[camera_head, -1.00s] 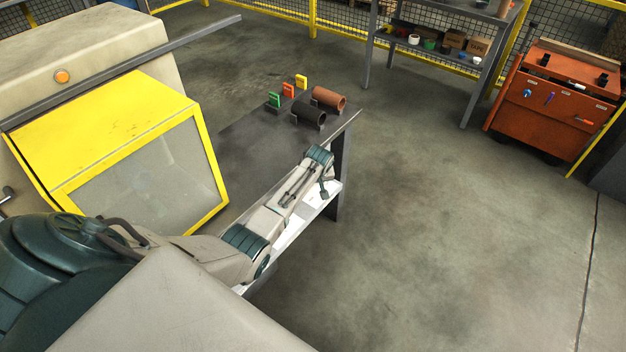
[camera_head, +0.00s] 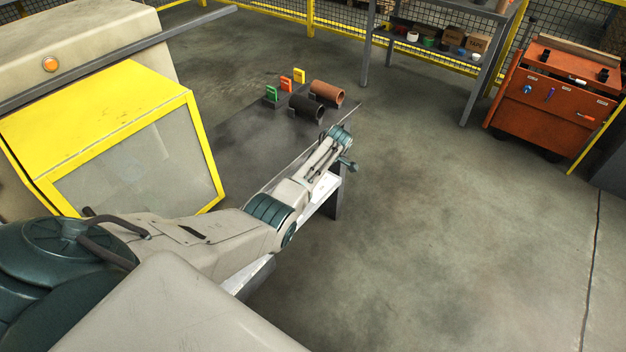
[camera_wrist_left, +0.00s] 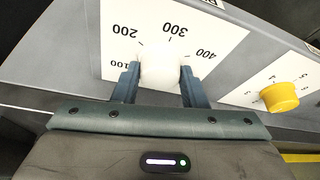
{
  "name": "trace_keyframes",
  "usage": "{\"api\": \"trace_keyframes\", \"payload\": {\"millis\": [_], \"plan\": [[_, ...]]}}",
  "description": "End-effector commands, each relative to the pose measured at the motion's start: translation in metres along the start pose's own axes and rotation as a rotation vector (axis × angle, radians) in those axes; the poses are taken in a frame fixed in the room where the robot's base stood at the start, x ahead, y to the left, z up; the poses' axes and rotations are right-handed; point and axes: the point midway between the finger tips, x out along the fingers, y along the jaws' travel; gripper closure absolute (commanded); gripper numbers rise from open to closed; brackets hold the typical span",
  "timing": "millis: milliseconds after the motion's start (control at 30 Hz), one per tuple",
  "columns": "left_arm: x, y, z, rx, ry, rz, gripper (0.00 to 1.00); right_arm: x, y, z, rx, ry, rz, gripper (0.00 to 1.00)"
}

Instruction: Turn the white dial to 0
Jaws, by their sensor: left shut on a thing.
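The white dial (camera_wrist_left: 160,66) shows in the left wrist view, on a white scale plate (camera_wrist_left: 215,38) fixed to a grey panel. The numbers 100, 200, 300 and 400 are readable around it, tilted or upside down. The mark for 0 and any pointer on the dial cannot be made out. My left gripper (camera_wrist_left: 159,77) has one finger on each side of the dial and is shut on it. In the head view my left arm reaches along the bench edge; its fingers and the dial cannot be made out there. My right gripper is not in view.
A yellow knob (camera_wrist_left: 280,97) with its own scale sits right of the dial. The dark bench (camera_head: 235,135) carries a black cylinder (camera_head: 306,108), a brown cylinder (camera_head: 327,92) and small coloured pieces. A yellow-framed machine (camera_head: 120,85) stands left. The floor on the right is open.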

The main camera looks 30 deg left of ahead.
Motion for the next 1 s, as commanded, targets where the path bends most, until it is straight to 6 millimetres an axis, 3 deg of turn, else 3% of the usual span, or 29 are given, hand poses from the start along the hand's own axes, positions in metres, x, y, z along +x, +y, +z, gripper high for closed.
{"api": "trace_keyframes", "payload": {"millis": [500, 1000], "plan": [[0.004, 0.004, 0.001, -0.454, -0.002, -0.187, 0.84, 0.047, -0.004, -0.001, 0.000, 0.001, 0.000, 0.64], [0.003, 0.005, -0.002, -0.795, -0.001, -0.329, 0.84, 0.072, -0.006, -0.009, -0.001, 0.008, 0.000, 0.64]]}}
